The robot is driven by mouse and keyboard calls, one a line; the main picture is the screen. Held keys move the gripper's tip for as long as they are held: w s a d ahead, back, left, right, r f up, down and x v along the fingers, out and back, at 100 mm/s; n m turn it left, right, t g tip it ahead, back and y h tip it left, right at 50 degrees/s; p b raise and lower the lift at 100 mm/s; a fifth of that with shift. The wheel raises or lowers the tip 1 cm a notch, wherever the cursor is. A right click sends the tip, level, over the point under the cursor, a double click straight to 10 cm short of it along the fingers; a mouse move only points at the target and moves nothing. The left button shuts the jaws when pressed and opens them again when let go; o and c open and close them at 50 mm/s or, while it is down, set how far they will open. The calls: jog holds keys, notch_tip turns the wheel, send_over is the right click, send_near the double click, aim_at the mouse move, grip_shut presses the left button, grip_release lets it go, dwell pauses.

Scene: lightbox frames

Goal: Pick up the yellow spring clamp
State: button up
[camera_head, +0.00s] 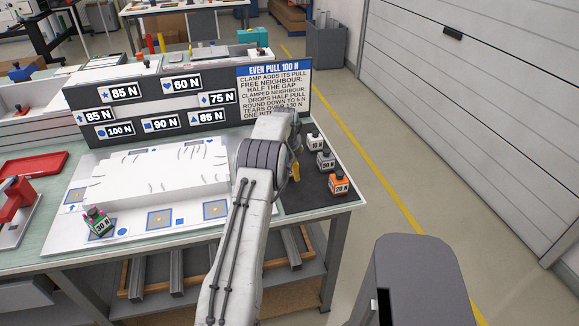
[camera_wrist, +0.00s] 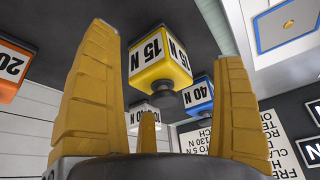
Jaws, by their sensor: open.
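The yellow spring clamp (camera_wrist: 160,62) is a yellow and white block marked 15 N with a dark knob. In the wrist view it sits upside down in the picture, between and beyond my two yellow fingers. My gripper (camera_wrist: 166,45) is open, with a visible gap between the clamp and the right finger. I cannot tell whether the left finger touches it. In the head view my gripper (camera_head: 294,166) is over the dark mat at the bench's right end, and my arm hides the yellow clamp.
An orange 20 N clamp (camera_head: 338,184), a grey clamp (camera_head: 325,160) and a white clamp (camera_head: 315,141) stand right of my gripper. A blue 40 N clamp (camera_wrist: 198,97) is close behind the yellow one. A green clamp (camera_head: 98,221) stands on the white fixture (camera_head: 150,180). A sign board (camera_head: 190,105) rises behind.

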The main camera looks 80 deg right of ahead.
aim_at(290, 166)
jog(key=shift+p+x, duration=0.4)
jog(key=shift+x, duration=1.2)
jog(key=c, duration=1.2)
jog(key=shift+c, duration=0.7)
jog(key=shift+r, duration=0.1)
